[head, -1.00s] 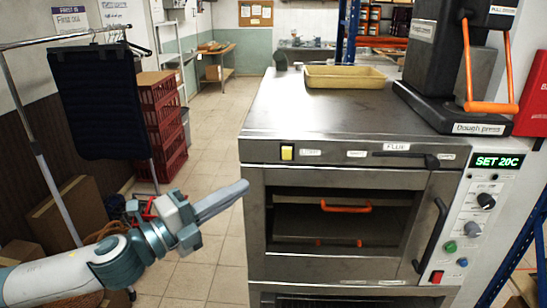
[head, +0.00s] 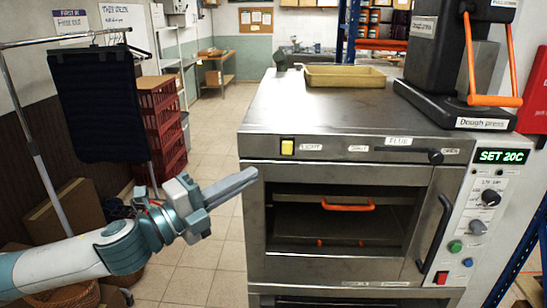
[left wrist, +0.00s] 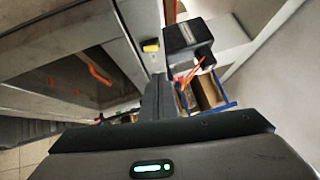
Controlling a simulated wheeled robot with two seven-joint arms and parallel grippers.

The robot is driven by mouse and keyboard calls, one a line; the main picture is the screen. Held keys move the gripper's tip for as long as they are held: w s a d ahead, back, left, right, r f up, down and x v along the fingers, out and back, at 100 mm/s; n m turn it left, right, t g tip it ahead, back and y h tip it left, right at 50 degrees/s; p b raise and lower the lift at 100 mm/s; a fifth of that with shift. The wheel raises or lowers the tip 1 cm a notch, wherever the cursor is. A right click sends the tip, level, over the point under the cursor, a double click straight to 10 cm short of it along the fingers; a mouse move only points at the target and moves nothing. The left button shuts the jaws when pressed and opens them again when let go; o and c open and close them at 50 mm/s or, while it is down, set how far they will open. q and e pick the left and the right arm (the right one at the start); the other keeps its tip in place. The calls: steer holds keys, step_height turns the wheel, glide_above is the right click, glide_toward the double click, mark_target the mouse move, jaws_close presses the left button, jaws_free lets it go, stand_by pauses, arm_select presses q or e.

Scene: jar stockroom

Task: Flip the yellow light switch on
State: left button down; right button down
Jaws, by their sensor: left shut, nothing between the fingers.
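The yellow light switch (head: 287,147) sits at the left end of the steel oven's upper front panel, beside a white label. It also shows in the left wrist view (left wrist: 150,46), beyond my fingers and a little left of them. My left gripper (head: 254,173) is shut and empty. In the head view its fingertips are below and left of the switch, apart from it, near the oven's left front edge. My right gripper is not in view.
The oven (head: 350,120) has a dark window with an orange handle (head: 348,204) inside. A tan tray (head: 345,76) and a dough press (head: 455,60) stand on top. A clothes rack with a dark cloth (head: 98,100) and red crates (head: 162,125) stand left. Floor between is clear.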

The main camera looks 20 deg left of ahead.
mark_target(288, 143)
arm_select(q)
steer(key=w+d+p, duration=0.1)
steer(key=w+p, duration=0.1)
steer(key=w, duration=0.1)
steer(key=w+r+p, duration=0.1)
steer(key=w+p, duration=0.2)
steer(key=w, duration=0.1)
steer(key=w+d+r+p, duration=0.1)
steer(key=w+p, duration=0.1)
steer(key=w, duration=0.1)
steer(key=shift+w+d+p, duration=0.15)
steer(key=shift+d+p, duration=0.2)
steer(key=shift+p, duration=0.05)
steer(key=shift+f, duration=0.1)
steer(key=shift+a, duration=0.1)
